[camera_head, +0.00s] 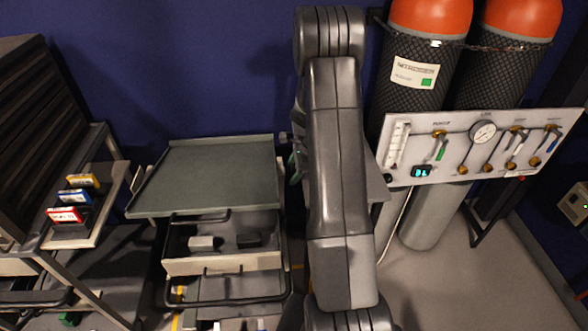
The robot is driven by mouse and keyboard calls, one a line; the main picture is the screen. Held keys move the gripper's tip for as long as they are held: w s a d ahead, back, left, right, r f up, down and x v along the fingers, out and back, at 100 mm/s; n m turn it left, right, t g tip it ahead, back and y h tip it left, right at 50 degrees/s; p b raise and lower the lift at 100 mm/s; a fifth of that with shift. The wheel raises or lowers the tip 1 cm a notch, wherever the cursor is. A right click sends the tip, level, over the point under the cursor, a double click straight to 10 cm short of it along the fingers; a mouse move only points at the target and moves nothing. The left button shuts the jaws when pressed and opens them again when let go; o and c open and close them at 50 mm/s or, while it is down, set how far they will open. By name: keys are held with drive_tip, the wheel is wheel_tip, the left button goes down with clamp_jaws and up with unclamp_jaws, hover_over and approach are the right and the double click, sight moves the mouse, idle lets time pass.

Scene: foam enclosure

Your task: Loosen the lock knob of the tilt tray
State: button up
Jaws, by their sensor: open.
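The tilt tray (207,174), a flat grey-green panel with a raised rim, sits atop a cart left of centre. I cannot tell how far it is tilted. Its lock knob cannot be made out for certain. Small dark and green parts (293,160) show beside the tray's right edge, partly behind my arm, and I cannot tell what they are. My arm (336,160) stands across the middle of the view, right of the tray, and hides what is behind it. My gripper cannot be seen.
An open drawer (222,262) below the tray holds small blocks. A rack with coloured cartridges (70,215) stands at left. Gas cylinders (425,70) and a white valve panel (480,143) stand at right. Grey floor (490,280) is open at lower right.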

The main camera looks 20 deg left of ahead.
drive_tip(key=c, duration=1)
drive_tip(key=shift+f+b, duration=0.15)
drive_tip(key=shift+b, duration=0.45)
drive_tip(key=shift+t+b, duration=0.3)
drive_tip(key=shift+b, duration=0.15)
drive_tip(key=shift+s+t+y+b, duration=0.1)
drive_tip(key=shift+t+y+b, duration=0.2)
drive_tip(key=shift+b, duration=0.4)
drive_tip(key=shift+d, duration=0.1)
drive_tip(key=o, duration=1)
